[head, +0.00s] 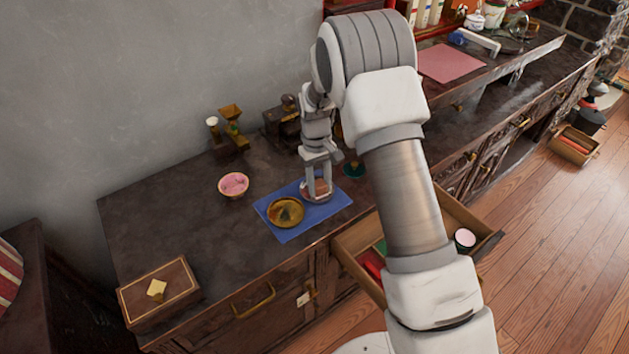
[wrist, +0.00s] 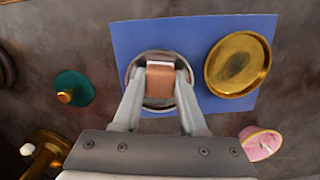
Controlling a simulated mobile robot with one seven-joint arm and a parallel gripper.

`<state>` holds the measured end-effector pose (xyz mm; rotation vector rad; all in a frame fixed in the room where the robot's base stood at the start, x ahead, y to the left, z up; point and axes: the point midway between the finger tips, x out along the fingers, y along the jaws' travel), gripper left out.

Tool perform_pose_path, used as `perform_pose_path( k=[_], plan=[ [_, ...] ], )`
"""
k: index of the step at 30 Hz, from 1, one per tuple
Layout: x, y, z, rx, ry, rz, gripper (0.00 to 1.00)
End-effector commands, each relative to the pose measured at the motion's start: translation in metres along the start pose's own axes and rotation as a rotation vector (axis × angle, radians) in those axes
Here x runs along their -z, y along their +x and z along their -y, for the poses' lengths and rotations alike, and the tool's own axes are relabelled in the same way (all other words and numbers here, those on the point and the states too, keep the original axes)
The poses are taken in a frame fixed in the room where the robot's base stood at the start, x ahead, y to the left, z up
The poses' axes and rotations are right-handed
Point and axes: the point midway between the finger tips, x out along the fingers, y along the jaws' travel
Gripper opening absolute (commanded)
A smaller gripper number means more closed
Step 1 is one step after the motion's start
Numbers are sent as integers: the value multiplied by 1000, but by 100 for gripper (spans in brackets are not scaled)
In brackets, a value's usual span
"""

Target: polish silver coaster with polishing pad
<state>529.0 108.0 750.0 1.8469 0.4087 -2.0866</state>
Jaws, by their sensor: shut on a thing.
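My gripper (head: 318,189) points down over the blue mat (head: 299,229) and is shut on a brown block-shaped polishing pad (wrist: 160,82). The pad is between the fingertips, over the round silver coaster (wrist: 154,106). In the head view the fingers partly hide the silver coaster (head: 319,199). The pad looks very close to the coaster; I cannot tell whether they touch. A gold-coloured coaster (head: 286,212) with a dark patch in its middle lies beside it on the mat. It also shows at the right in the wrist view (wrist: 238,64).
A pink-filled bowl (head: 233,185) stands left of the mat, and a teal lidlike thing (head: 354,170) to its right. A brass grinder (head: 232,122) stands behind. A wooden box (head: 159,292) is at the front left. An open drawer (head: 350,254) juts out below.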

Motion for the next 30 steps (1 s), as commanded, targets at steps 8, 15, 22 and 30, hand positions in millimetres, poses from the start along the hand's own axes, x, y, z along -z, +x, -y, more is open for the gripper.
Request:
perform_pose_path(
  k=[8, 15, 22, 30],
  plan=[
    [9, -2, -9, 0, -1, 0, 0],
    [16, -3, -7, 0, -3, 0, 0],
    [23, -3, 2, 0, -2, -1, 0],
    [12, 0, 12, 0, -2, 1, 0]
  ],
)
